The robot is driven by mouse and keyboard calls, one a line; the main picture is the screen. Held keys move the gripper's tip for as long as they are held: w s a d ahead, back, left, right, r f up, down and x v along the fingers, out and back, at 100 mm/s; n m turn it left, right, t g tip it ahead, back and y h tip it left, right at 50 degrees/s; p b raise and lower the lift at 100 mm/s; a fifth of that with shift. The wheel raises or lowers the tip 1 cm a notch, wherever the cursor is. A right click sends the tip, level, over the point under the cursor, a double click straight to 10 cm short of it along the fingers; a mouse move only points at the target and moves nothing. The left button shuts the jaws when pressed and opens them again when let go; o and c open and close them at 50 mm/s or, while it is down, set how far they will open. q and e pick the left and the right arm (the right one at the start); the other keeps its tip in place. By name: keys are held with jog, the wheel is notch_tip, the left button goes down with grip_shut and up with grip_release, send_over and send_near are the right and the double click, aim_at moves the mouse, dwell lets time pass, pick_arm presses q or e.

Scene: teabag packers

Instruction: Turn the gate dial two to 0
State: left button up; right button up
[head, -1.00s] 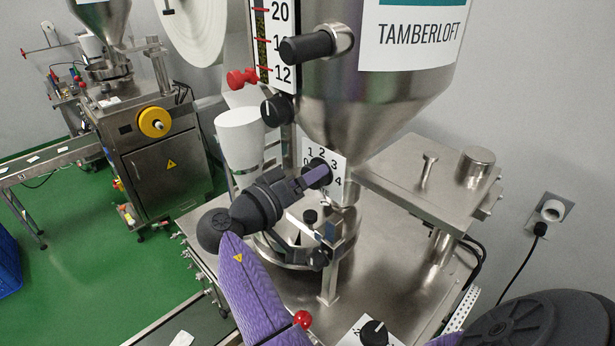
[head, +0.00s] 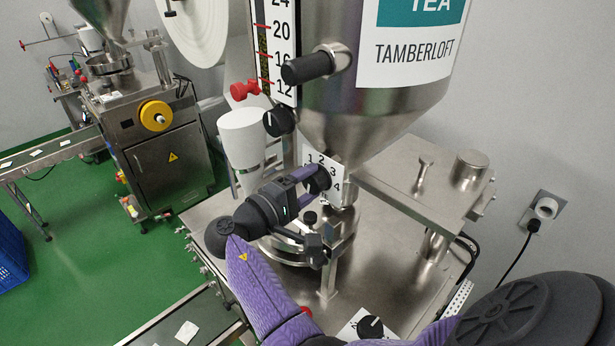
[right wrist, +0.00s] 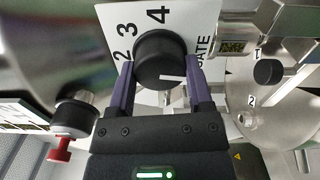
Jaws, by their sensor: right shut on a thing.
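The gate dial is a black round knob (head: 319,181) on a white number plate (head: 335,190) below the steel hopper. My right gripper (head: 311,178) is shut on the knob from the left front. In the right wrist view, the two purple fingers of the gripper (right wrist: 163,85) stand on either side of the knob (right wrist: 158,58). A white line shows on the knob's lower face there; I cannot tell which number it marks. My left gripper is not in view.
Above are a black handle (head: 306,67), a red knob (head: 244,90) and another black dial (head: 279,122). A white cup-like cone (head: 242,140) stands left. A steel bracket sits just below my gripper. Another dial (head: 370,327) lies low in front. A steel platform (head: 410,170) stands right.

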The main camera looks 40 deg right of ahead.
jog(key=shift+n+p, duration=0.4)
jog(key=shift+n, duration=0.4)
jog(key=o, duration=1.3)
